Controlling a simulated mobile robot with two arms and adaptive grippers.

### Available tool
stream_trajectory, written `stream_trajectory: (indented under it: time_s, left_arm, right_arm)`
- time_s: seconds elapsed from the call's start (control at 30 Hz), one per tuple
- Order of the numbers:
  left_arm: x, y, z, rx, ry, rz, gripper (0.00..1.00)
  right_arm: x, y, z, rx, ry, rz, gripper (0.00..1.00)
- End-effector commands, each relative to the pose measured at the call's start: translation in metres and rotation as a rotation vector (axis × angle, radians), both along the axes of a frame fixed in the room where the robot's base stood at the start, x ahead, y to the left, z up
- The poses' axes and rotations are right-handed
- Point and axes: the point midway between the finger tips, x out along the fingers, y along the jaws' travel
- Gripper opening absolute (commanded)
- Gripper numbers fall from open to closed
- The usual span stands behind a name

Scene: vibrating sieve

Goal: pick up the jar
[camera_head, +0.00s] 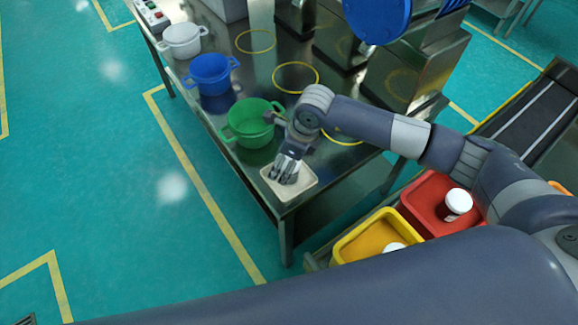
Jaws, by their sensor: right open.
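A white jar (458,203) with a round white lid stands in the red bin at the right. Part of another white object (393,247), perhaps a jar lid, shows in the yellow bin, mostly hidden by my own body. My right gripper (286,172) points down over the small beige tray (304,191) at the near corner of the metal table. Its fingers are apart, and I see nothing held between them. The gripper hides part of the tray's inside. My left gripper is not in view.
The metal table (226,136) carries green (250,122), blue (212,75) and white (183,40) pots along its left edge. The red bin (425,190) and yellow bin (346,242) sit right of the table's near corner. A conveyor (540,115) lies at the right. The left floor is clear.

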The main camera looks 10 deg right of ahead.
Motion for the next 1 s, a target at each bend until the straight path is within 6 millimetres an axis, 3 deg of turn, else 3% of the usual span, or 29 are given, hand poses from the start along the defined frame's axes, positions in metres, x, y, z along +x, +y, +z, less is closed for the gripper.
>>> stream_trajectory:
  time_s: [0.23, 0.4, 0.7, 0.9, 0.93, 1.0]
  left_arm:
    - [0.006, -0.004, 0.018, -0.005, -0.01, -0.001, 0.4]
    - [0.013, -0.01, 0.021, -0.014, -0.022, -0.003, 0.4]
    - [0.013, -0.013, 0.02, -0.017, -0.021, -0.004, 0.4]
    - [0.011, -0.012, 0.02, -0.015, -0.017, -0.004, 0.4]
    - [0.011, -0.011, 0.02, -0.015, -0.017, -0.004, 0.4]
    - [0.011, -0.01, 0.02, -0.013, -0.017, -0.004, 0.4]
  right_arm:
    - [0.002, -0.003, -0.029, -0.001, 0.006, -0.003, 0.76]
    - [0.005, 0.002, -0.048, 0.002, 0.003, -0.001, 0.76]
    - [0.006, 0.003, -0.053, 0.002, 0.001, 0.0, 0.76]
    - [0.006, 0.003, -0.052, 0.002, 0.001, 0.0, 0.3]
    - [0.006, 0.003, -0.052, 0.002, 0.001, 0.0, 0.25]
    - [0.006, 0.003, -0.052, 0.002, 0.001, 0.0, 0.25]
